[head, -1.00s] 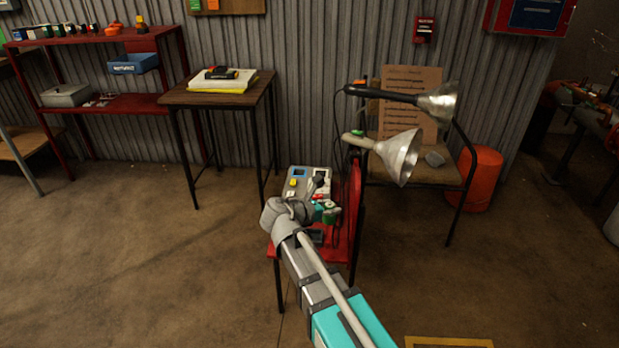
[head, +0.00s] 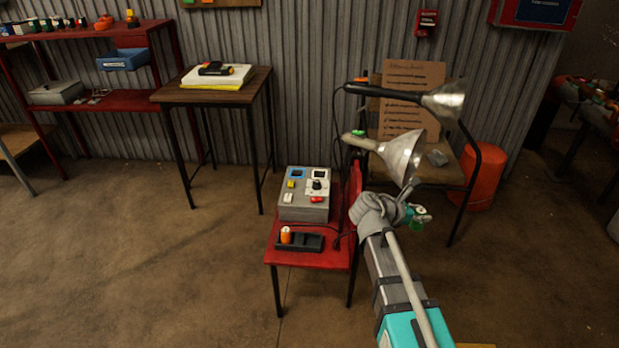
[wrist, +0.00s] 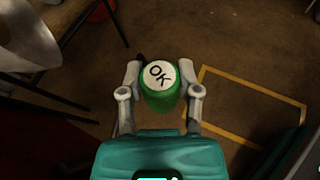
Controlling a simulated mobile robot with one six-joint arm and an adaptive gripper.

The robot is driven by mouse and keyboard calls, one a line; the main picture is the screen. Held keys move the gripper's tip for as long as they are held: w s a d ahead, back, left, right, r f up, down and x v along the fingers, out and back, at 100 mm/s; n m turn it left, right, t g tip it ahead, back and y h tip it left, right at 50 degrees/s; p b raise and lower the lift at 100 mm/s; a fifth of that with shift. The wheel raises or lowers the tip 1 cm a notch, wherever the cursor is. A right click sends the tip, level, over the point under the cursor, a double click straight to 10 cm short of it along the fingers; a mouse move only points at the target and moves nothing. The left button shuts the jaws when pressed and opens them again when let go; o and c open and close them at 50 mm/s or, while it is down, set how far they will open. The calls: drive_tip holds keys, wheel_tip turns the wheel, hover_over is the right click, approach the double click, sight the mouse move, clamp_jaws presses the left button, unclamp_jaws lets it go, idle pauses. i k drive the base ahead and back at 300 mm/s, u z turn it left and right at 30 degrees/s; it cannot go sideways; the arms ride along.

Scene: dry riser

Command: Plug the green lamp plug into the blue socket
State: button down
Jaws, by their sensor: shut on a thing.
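My gripper (head: 408,212) is to the right of the red chair, shut on a green round piece (head: 417,226). In the wrist view, the fingers (wrist: 160,88) grip this green piece (wrist: 162,103) from both sides, and its white top reads "OK". I cannot tell whether it is the lamp plug. A grey box (head: 303,210) on the red chair has a blue square (head: 297,173) at its top left, possibly the blue socket. A lamp (head: 401,157) with a metal shade has a small green part (head: 358,133) near its handle. No lamp plug is clearly visible.
The red chair (head: 290,257) also holds a black strip (head: 313,243) and an orange-and-white piece (head: 286,235). A second lamp (head: 442,103), a cardboard sheet (head: 408,75) and an orange bin (head: 482,178) stand behind. A wooden table (head: 172,95) is at left. Floor in front is clear.

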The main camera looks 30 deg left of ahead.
sight(297, 178)
drive_tip(key=z, duration=0.9)
drive_tip(key=k, duration=0.75)
drive_tip(key=u, duration=1.05)
drive_tip(key=i, duration=0.15)
drive_tip(key=u, duration=0.2)
